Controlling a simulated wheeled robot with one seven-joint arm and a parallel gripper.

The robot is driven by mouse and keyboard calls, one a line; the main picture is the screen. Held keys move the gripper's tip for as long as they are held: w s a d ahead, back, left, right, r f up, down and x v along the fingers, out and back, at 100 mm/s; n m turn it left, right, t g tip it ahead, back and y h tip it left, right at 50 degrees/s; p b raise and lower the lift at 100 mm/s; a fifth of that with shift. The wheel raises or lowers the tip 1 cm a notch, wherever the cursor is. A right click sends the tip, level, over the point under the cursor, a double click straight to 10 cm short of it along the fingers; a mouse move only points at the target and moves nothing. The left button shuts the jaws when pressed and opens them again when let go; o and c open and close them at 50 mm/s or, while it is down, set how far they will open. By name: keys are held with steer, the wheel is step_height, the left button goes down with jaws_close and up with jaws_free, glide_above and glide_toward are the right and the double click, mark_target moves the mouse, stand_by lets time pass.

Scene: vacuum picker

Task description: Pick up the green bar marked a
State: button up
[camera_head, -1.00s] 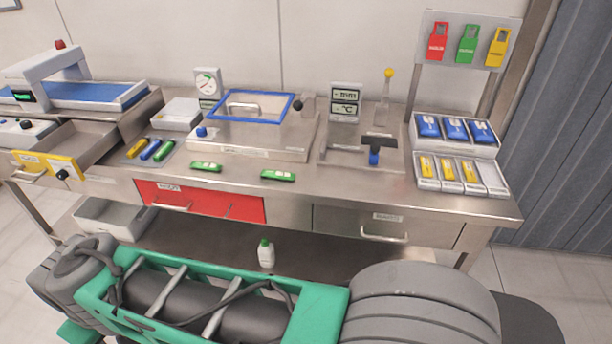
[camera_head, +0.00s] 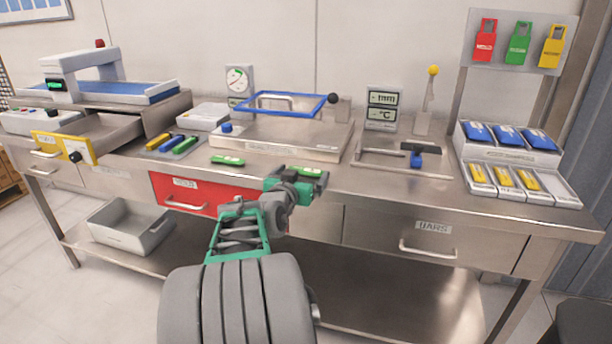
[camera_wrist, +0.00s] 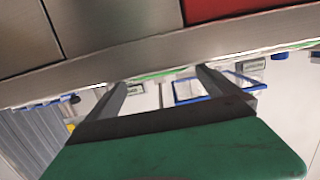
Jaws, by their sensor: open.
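Two small green bars with pale labels lie on the steel counter near its front edge; their lettering is too small to read. The left green bar (camera_head: 228,160) lies clear. The right green bar (camera_head: 306,171) is partly hidden behind my gripper (camera_head: 298,183), which is at the counter's front edge. In the wrist view, which is upside down, my gripper (camera_wrist: 160,79) has its two fingers apart with nothing held. A thin green strip shows between and beyond the fingertips, likely a green bar seen edge-on at the counter edge.
A red drawer (camera_head: 190,196) and a BARS drawer (camera_head: 431,240) are shut below the counter. Behind the bars stands a steel box with a blue-framed lid (camera_head: 325,104). Yellow, blue and green sticks (camera_head: 185,145) lie at left. An open drawer (camera_head: 110,130) juts out further left.

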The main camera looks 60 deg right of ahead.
steer(key=shift+x, duration=0.9)
steer(key=shift+a, duration=0.1)
steer(key=c, duration=1.1)
steer(key=shift+c, duration=0.2)
